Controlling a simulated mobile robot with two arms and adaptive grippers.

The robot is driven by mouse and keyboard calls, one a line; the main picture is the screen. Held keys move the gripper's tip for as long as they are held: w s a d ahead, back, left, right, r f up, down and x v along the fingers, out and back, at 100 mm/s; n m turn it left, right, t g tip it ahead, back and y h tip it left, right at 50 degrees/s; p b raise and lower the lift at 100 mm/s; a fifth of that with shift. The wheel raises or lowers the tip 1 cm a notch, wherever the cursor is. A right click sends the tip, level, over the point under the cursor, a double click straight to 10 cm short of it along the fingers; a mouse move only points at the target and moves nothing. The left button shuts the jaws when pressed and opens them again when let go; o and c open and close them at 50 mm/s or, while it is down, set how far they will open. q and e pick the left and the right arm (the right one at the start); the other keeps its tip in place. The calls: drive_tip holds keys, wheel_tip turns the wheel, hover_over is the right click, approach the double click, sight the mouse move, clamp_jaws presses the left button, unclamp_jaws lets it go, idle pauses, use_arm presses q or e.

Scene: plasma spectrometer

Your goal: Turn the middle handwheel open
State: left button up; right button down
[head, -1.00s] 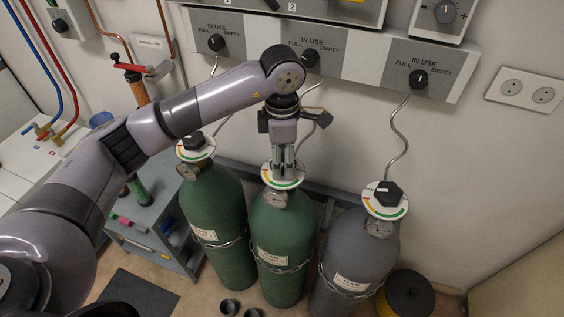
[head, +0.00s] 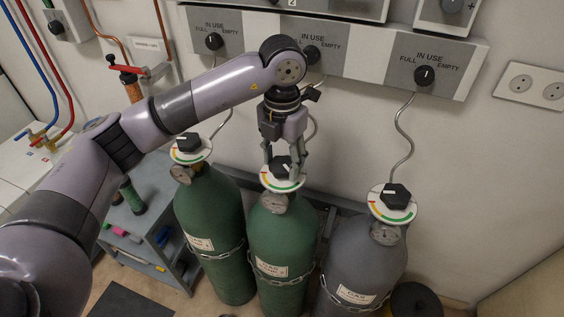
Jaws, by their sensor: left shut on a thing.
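The middle handwheel (head: 281,164) is a black knob above a white disc with coloured arcs (head: 284,184), on top of the middle green cylinder (head: 281,236). My left gripper (head: 283,169) comes down from above and is shut on this handwheel, one finger on each side. The fingers hide part of the knob and disc. The left handwheel (head: 188,142) tops another green cylinder (head: 208,212). The right handwheel (head: 396,195) tops a grey cylinder (head: 365,254). My right gripper is not in view.
A wall panel (head: 345,70) with several "IN USE" knobs is behind my arm. Chains (head: 281,281) hold the cylinders. A grey shelf cart (head: 156,246) stands at the left. A thin bent pipe (head: 402,137) rises behind the right cylinder.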

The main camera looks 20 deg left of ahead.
sight(283, 165)
use_arm(q)
drive_tip(key=n+b, duration=0.1)
drive_tip(key=n, duration=0.3)
drive_tip(key=shift+n, duration=0.3)
idle(0.5)
drive_tip(key=o, duration=1.2)
drive_tip(key=shift+c, duration=0.2)
wheel_tip(283, 165, up, 12)
drive_tip(key=shift+f, duration=0.1)
